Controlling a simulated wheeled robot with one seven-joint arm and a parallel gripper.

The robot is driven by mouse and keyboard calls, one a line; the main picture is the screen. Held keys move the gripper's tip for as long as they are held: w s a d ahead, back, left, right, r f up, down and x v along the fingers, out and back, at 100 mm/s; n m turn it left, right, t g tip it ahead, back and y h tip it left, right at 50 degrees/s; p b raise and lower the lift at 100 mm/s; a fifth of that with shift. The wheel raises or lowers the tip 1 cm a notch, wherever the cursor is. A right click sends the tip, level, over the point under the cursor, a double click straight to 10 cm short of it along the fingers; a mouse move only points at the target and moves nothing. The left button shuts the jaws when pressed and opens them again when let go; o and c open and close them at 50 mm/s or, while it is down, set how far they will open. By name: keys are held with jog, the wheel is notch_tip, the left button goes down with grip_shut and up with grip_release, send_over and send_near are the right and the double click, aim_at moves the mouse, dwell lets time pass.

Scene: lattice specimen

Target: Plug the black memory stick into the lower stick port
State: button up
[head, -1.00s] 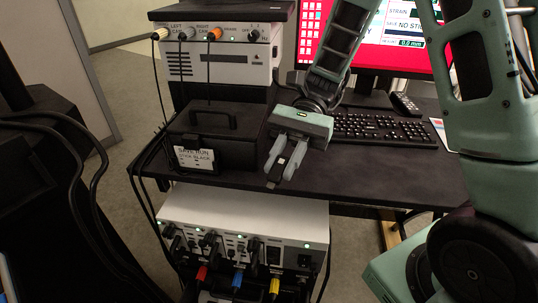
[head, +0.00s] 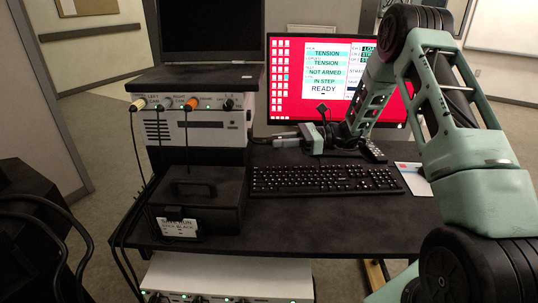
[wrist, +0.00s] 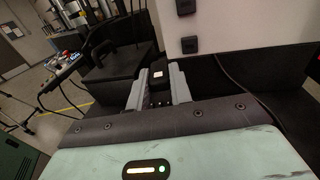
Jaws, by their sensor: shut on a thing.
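The black memory stick (wrist: 158,80) with a small white patch is between the fingers of my gripper (wrist: 157,88) in the wrist view. My gripper is shut on it. In the head view my gripper (head: 284,139) points left, behind the keyboard, close to the right side of the white unit (head: 205,132). The stick cannot be made out there. In the wrist view two black ports show on a pale panel: an upper one (wrist: 186,7) and a lower one (wrist: 190,45). The lower port is ahead and to the right of the stick, which looks apart from it.
A black case (head: 200,205) with a label mentioning a black stick stands on the dark desk (head: 300,225). A keyboard (head: 325,180) lies right of it. A screen (head: 290,85) reading READY stands behind my arm. Cables hang from the white unit's front.

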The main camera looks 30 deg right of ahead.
jog(key=w+d+m+t+h, duration=0.1)
jog(key=w+d+m+t, duration=0.1)
jog(key=d+t, duration=0.15)
jog(key=shift+g, duration=0.45)
jog(key=shift+x, duration=2.2)
jog(key=shift+x, duration=1)
jog(key=o, duration=1.5)
send_near(248, 133)
jog(key=shift+w+d+f+p, duration=0.3)
jog(key=shift+w+d+f, duration=0.1)
jog(key=shift+d, duration=0.1)
